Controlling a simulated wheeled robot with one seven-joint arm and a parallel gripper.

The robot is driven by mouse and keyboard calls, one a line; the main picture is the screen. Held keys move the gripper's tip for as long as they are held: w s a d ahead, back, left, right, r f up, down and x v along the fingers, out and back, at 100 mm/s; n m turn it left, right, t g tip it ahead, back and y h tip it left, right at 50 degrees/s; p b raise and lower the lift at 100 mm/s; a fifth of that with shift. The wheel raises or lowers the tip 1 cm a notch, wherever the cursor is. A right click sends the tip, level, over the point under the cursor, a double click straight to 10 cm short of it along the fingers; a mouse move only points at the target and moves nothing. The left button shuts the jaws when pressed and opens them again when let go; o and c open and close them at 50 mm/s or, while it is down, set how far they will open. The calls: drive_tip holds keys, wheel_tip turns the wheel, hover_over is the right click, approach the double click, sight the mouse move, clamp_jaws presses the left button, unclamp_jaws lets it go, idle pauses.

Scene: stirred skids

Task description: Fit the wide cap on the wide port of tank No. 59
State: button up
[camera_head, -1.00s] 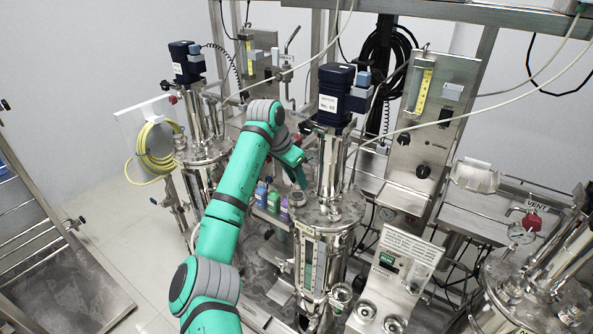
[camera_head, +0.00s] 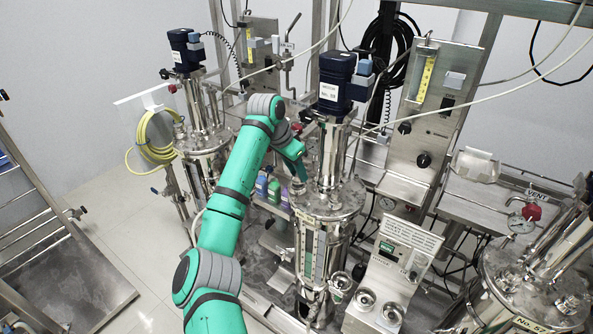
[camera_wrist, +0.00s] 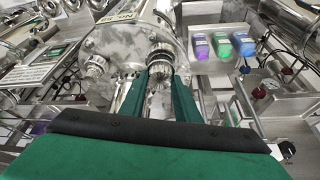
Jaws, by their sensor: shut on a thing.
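The middle tank (camera_head: 328,207) stands upright in the head view, with a dark blue motor (camera_head: 338,85) above its lid; I cannot read its number with certainty. My gripper (camera_head: 301,178) is at the left side of this lid, partly hidden by my arm. In the wrist view my gripper (camera_wrist: 159,98) is shut on a round metal piece, which looks like the wide cap (camera_wrist: 158,82). A dark-ringed round fitting (camera_wrist: 159,54) on the lid shows just beyond the fingers. Whether the cap touches it I cannot tell. A ridged metal fitting (camera_wrist: 95,66) stands on the lid to the left.
Purple, green and blue bottles (camera_wrist: 221,45) stand right of the lid in the wrist view. A second tank (camera_head: 205,145) is at the left and a third (camera_head: 535,275) at the right. A control box (camera_head: 405,250) stands right of the middle tank.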

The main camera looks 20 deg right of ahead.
drive_tip(key=shift+f, duration=0.75)
idle(1.0)
drive_tip(key=o, duration=1.1)
drive_tip(key=shift+o, duration=0.7)
drive_tip(key=shift+o, duration=1.1)
drive_tip(key=shift+r, duration=4)
